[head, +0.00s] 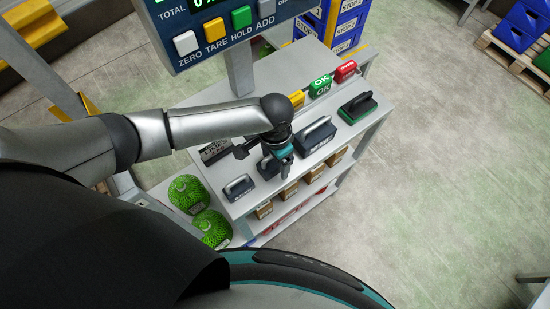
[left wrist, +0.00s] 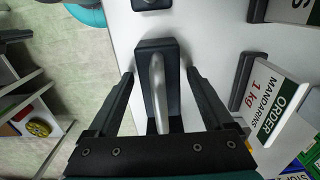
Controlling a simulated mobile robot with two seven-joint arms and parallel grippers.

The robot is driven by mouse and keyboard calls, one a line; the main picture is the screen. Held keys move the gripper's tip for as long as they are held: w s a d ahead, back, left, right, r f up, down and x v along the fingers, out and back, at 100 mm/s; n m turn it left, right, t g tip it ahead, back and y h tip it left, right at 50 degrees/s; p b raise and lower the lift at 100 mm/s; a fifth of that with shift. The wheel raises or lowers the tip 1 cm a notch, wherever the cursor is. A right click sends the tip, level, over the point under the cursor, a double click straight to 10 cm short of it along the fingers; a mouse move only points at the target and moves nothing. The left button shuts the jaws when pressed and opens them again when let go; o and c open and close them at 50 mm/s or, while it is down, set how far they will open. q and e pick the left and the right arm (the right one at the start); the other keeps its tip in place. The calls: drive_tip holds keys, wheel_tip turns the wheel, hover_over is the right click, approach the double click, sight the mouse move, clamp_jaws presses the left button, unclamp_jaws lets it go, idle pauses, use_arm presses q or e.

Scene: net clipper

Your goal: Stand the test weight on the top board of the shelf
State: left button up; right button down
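The fingers are spread apart, with gaps on both sides of the handle. Which weight the task means cannot be told. My right gripper is not in view.
An order sign (left wrist: 280,103) stands beside the gripper. Boxes (head: 290,190) fill the board below. Green net bags (head: 187,194) lie at the left. A scale display (head: 215,30) overhangs.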

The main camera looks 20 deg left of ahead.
use_arm(q)
wheel_tip(320, 180, up, 12)
drive_tip(key=shift+r+p, duration=0.2)
drive_tip(key=shift+p, duration=0.85)
idle(1.9)
